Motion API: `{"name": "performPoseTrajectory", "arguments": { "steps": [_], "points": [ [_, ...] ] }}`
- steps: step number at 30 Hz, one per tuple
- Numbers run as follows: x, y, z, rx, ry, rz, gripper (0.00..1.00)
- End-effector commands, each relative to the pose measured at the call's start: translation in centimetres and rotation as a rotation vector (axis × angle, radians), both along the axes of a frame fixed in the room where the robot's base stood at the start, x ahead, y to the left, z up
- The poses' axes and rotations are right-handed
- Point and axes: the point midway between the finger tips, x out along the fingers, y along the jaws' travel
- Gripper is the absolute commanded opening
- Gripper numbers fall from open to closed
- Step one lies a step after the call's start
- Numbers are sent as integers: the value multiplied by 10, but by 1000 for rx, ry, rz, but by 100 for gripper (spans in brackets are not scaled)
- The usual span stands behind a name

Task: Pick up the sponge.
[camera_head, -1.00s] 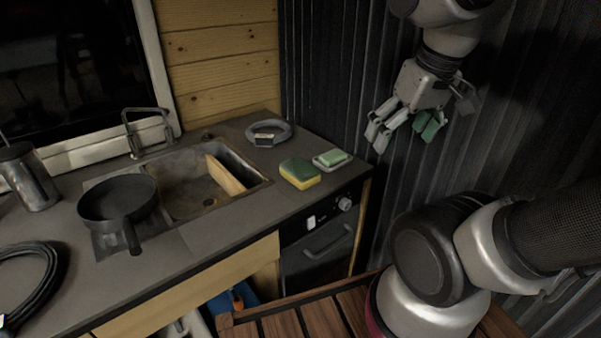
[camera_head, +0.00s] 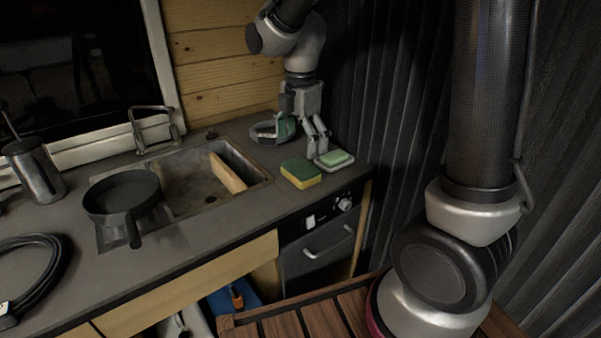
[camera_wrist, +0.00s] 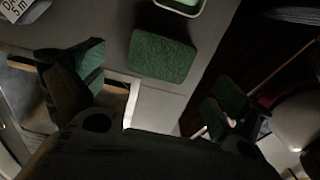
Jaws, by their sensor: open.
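The sponge (camera_head: 300,173), green on top with a yellow lower layer, lies flat on the grey counter right of the sink. In the wrist view its green face (camera_wrist: 162,56) shows between and ahead of the two fingers. My gripper (camera_head: 302,132) is open and empty, pointing down above the counter just behind the sponge. In the wrist view my gripper (camera_wrist: 160,85) has its fingers spread wide, one to each side of the sponge. No contact with the sponge shows.
A white dish (camera_head: 334,160) with a green soap bar (camera_head: 335,156) sits close right of the sponge. A sink (camera_head: 205,180) holding a wooden board (camera_head: 227,173) is to the left, with a black pan (camera_head: 122,195) beyond. A dark corrugated wall (camera_head: 400,110) stands right.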

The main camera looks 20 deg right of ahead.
Motion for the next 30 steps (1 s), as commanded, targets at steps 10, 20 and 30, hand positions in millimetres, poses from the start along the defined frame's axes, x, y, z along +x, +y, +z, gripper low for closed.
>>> {"name": "performPoseTrajectory", "arguments": {
  "steps": [10,20,30],
  "points": [
    [-3,1,-48,-2,6,0,100],
    [-2,1,-73,0,1,-1,100],
    [-2,1,-73,0,1,-1,76]
  ]
}}
